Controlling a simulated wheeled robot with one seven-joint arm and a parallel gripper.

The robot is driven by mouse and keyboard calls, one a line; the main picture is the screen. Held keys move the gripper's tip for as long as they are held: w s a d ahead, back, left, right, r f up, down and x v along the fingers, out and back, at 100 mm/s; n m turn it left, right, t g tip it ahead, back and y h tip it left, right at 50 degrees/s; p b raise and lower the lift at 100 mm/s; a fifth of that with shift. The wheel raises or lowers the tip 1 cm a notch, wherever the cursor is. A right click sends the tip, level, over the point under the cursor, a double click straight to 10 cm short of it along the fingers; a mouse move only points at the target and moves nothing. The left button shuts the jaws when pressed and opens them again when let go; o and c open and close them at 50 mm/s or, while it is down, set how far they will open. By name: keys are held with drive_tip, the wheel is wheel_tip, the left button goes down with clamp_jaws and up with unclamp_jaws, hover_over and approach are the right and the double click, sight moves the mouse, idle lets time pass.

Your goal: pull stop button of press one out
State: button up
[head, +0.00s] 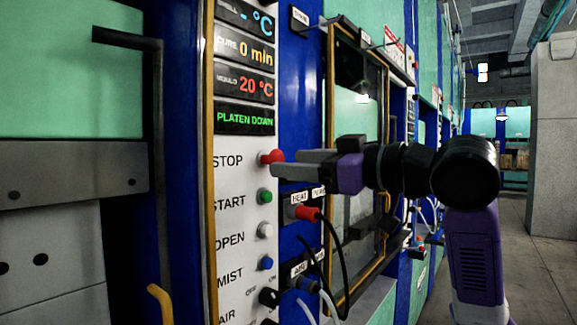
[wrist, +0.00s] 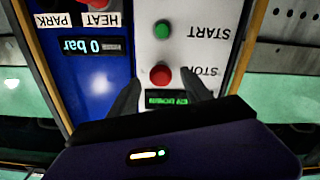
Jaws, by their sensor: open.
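The red STOP button (head: 270,157) sticks out at the top of the white button column of the near press, beside the word STOP and under the PLATEN DOWN display. My gripper (head: 283,163) reaches in from the right with its fingertips close to this button. In the wrist view the red button (wrist: 160,75) shows upside down with its label, just beyond and between the two dark fingers. The gripper (wrist: 162,92) is open, with its fingers spread to either side and nothing between them. I cannot tell whether a fingertip touches the button.
A green START button (head: 265,196), a white OPEN button (head: 265,230) and a blue MIST button (head: 265,262) lie below. A red hose connector (head: 306,213) with a black hose sits right under my gripper. A framed press door (head: 369,120) stands behind it.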

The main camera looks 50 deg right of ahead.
drive_tip(key=s+b, duration=0.1)
drive_tip(key=s, duration=0.4)
drive_tip(key=shift+s, duration=0.25)
idle(0.3)
